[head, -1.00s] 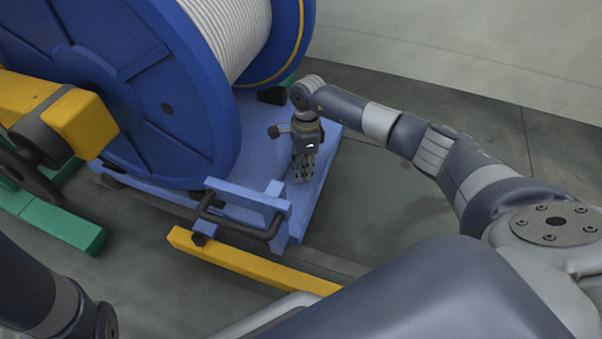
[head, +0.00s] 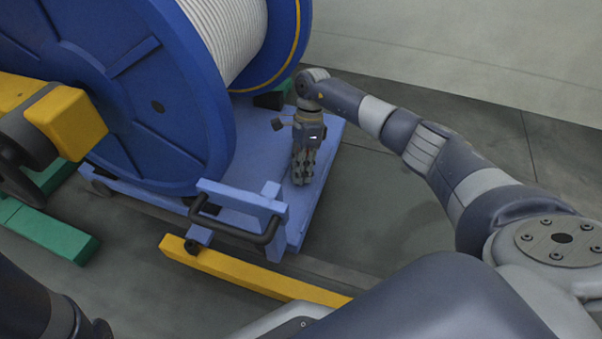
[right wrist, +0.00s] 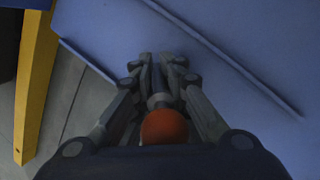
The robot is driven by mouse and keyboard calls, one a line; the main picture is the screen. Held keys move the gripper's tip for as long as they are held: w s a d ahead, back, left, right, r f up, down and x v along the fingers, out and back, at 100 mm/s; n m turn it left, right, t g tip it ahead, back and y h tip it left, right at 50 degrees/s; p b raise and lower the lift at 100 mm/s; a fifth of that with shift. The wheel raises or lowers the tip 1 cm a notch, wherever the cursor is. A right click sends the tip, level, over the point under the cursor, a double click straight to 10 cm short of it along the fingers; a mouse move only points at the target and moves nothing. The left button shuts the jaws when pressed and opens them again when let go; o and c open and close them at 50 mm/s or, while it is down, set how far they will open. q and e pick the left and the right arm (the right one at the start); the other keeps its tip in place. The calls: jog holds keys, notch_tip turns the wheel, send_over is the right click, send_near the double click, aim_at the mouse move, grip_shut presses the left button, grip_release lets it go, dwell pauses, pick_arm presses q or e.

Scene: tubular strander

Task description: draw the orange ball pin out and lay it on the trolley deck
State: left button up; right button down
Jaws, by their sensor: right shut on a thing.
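The orange ball pin (right wrist: 163,126) shows in the right wrist view between the fingers of my right gripper (right wrist: 163,75). Its orange ball is nearest the camera and its grey shank runs down between the fingertips. My right gripper is shut on it. In the head view my right gripper (head: 302,181) points down over the blue trolley deck (head: 322,150), close to its surface. The pin is hidden there by the fingers. I cannot tell whether the pin's tip touches the deck. My left gripper is not in view.
A large blue reel (head: 165,100) wound with pale strand stands on the trolley to the left. The trolley's blue bracket with a dark handle (head: 235,228) rises at the near edge. A yellow bar (head: 250,277) lies in front. The deck's right part is bare.

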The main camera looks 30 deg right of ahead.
jog(key=shift+w+d+f+b, duration=0.1)
jog(key=shift+d+f+b, duration=0.4)
jog(key=shift+b, duration=0.35)
jog(key=shift+r+g+y, duration=0.1)
jog(key=shift+g+y, duration=0.2)
jog(key=c, duration=1.5)
grip_release()
jog(key=shift+c, duration=0.2)
jog(key=shift+a, duration=0.1)
jog(key=shift+r, duration=0.1)
jog(key=shift+w+r, duration=0.15)
jog(key=shift+r, duration=0.05)
jog(key=v, duration=1.1)
jog(key=shift+r, duration=0.25)
